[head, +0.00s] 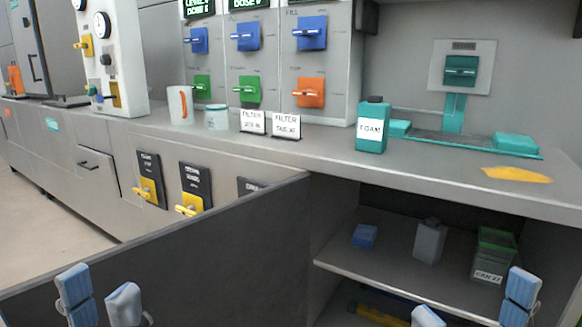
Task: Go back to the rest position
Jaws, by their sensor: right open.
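My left gripper (101,296) is at the bottom left, in front of the dark open cabinet door. Its two blue-tipped fingers stand apart with nothing seen between them. My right gripper (473,302) is at the bottom right, in front of the open cabinet. Its blue-tipped fingers are wide apart and empty. Only the finger ends show; the rest of both grippers is cut off by the lower edge of the view.
The open cabinet door (190,243) spans the lower left. The cabinet shelf (385,257) holds a blue box, a grey container and a green-lidded box. The counter (400,172) above carries a teal FOAM bottle (372,141), FILTER cards, a mug and a teal scale-like device.

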